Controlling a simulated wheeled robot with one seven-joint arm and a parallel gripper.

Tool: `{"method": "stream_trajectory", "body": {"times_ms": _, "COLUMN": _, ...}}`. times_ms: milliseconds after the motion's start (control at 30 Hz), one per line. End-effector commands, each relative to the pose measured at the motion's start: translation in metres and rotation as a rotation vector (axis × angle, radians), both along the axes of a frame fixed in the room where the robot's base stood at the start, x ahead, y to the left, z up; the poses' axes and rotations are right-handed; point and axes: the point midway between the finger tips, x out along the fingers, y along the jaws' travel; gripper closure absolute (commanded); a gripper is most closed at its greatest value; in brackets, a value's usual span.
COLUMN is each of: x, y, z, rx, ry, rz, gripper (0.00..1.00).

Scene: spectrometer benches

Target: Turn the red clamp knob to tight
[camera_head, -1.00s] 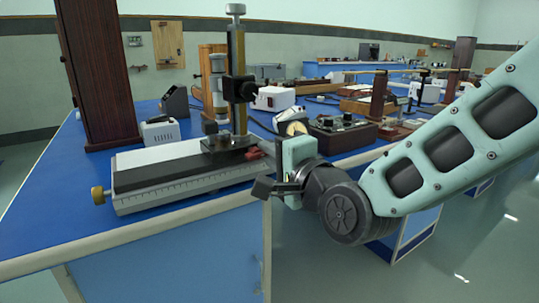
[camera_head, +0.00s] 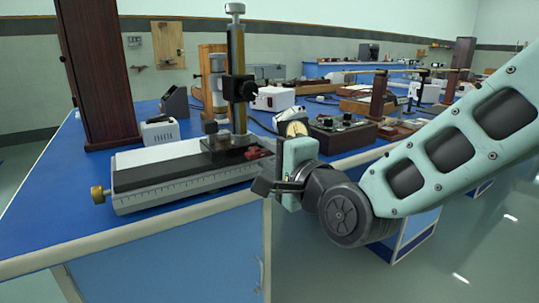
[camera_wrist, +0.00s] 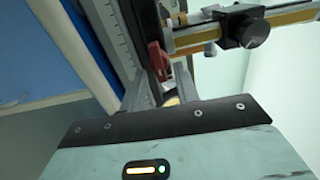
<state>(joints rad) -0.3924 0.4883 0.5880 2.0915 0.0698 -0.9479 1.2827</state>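The red clamp knob (camera_head: 258,153) is at the right foot of the upright column, on the long grey-and-black instrument base (camera_head: 185,183). It also shows in the wrist view as a red lever-like piece (camera_wrist: 157,60), just beyond my fingers. My gripper (camera_head: 266,178) is at the right end of the base, in front of and slightly below the knob. In the wrist view my gripper (camera_wrist: 161,80) has its two grey fingers apart, with the knob ahead of the gap between them. I cannot tell whether either finger touches the knob.
The vertical column (camera_head: 238,80) with its black carriage rises behind the knob. A dark wooden post (camera_head: 98,75) stands at the back left. The blue bench top (camera_head: 50,210) is clear at front left.

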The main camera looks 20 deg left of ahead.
Motion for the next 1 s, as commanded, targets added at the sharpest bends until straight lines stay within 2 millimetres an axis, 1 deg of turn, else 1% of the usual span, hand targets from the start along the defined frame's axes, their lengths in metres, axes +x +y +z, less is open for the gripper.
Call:
{"method": "stream_trajectory", "body": {"times_ms": 167, "x": -0.001, "y": -0.002, "z": 0.002, "rx": 0.002, "ry": -0.003, "rz": -0.002, "gripper": 0.69}}
{"method": "stream_trajectory", "body": {"times_ms": 267, "x": -0.006, "y": -0.009, "z": 0.002, "rx": 0.001, "ry": -0.002, "rz": -0.002, "gripper": 0.69}}
{"method": "stream_trajectory", "body": {"times_ms": 367, "x": -0.017, "y": -0.022, "z": 0.003, "rx": 0.0, "ry": -0.004, "rz": -0.003, "gripper": 0.69}}
{"method": "stream_trajectory", "body": {"times_ms": 867, "x": -0.094, "y": -0.112, "z": 0.003, "rx": -0.003, "ry": -0.003, "rz": -0.002, "gripper": 0.69}}
{"method": "stream_trajectory", "body": {"times_ms": 933, "x": -0.095, "y": -0.113, "z": -0.004, "rx": 0.006, "ry": -0.008, "rz": 0.003, "gripper": 0.69}}
{"method": "stream_trajectory", "body": {"times_ms": 1000, "x": -0.095, "y": -0.114, "z": -0.003, "rx": 0.01, "ry": -0.008, "rz": 0.008, "gripper": 0.69}}
